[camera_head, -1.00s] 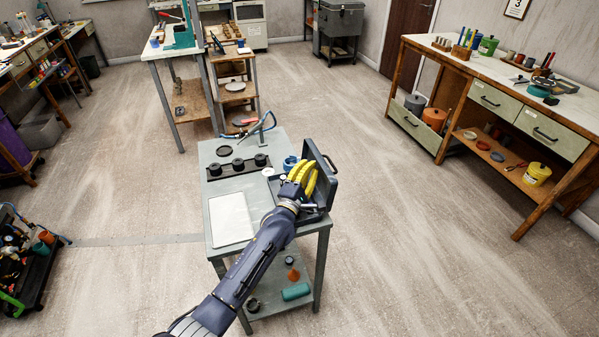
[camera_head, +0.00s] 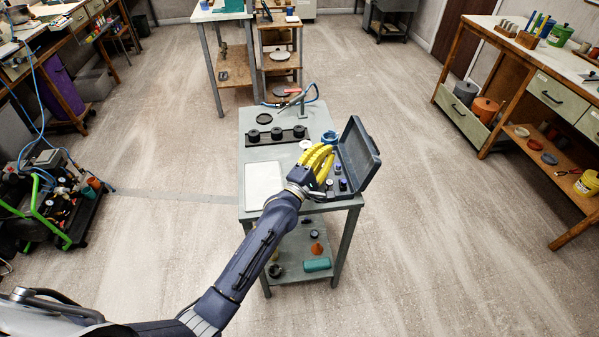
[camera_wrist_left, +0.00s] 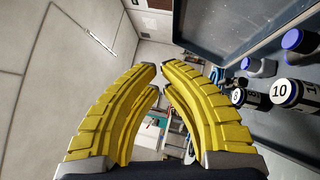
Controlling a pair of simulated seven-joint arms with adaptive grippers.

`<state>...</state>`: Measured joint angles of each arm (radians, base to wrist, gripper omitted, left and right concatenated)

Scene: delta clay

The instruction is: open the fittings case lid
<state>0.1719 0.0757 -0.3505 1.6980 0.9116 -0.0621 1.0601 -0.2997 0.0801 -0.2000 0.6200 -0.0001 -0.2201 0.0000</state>
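The fittings case (camera_head: 345,196) is a dark blue-grey box at the right side of the small grey table. Its lid (camera_head: 358,157) stands raised at the right, leaning outward. Several dark fittings (camera_head: 341,184) with purple or white tops sit inside; in the left wrist view some (camera_wrist_left: 285,91) carry number labels. My left gripper (camera_head: 323,160), with yellow ribbed fingers, is over the case's left side, apart from the lid. In the left wrist view the fingertips (camera_wrist_left: 158,71) are close together with a narrow gap and nothing between them. My right gripper is out of view.
The table also bears a pale panel (camera_head: 264,184), a black rack (camera_head: 276,137) with round dark pieces, a blue ring (camera_head: 330,137) and a hose stand (camera_head: 302,105). A workbench (camera_head: 520,90) stands at the right. The floor right of the table is clear.

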